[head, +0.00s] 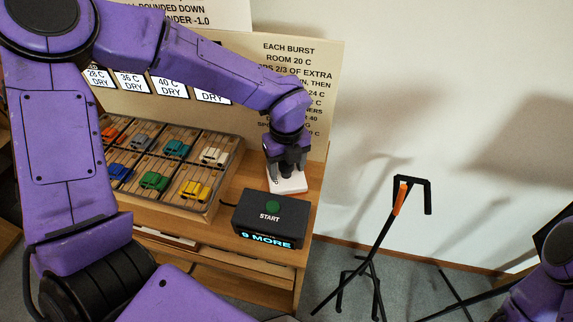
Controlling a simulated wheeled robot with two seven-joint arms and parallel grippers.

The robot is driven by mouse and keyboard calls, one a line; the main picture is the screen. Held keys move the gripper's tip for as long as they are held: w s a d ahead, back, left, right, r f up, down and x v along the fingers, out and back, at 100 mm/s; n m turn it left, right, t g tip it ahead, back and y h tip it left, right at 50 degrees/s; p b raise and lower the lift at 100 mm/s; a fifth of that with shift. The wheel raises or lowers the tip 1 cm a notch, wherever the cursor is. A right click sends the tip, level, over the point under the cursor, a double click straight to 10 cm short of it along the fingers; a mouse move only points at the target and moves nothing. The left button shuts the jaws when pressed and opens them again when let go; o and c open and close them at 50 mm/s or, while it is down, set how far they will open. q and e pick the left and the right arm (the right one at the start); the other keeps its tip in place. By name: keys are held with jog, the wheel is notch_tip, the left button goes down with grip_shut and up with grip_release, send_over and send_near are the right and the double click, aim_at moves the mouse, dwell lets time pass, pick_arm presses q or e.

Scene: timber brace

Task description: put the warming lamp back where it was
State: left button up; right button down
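I cannot make out the warming lamp for certain. My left gripper (286,172) points down at the right end of the wooden bench, over a small white block (290,185). Its dark fingers are at the block's top. I cannot tell whether they are open, or shut on it or on something small. A black stand (378,238) with a hooked top and an orange part (400,197) stands on the floor right of the bench, with nothing visible hanging on its hook. My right arm shows only at the lower right edge; its gripper is out of view.
A wooden tray (192,205) with several coloured toy cars is on the bench. A black box (271,220) with a green START button reads "9 MORE" in front of the white block. Signs stand behind.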

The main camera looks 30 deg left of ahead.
pick_arm(q)
notch_tip(320, 180, up, 12)
jog(key=shift+r+p, duration=0.15)
jog(key=shift+p, duration=0.2)
dwell(0.5)
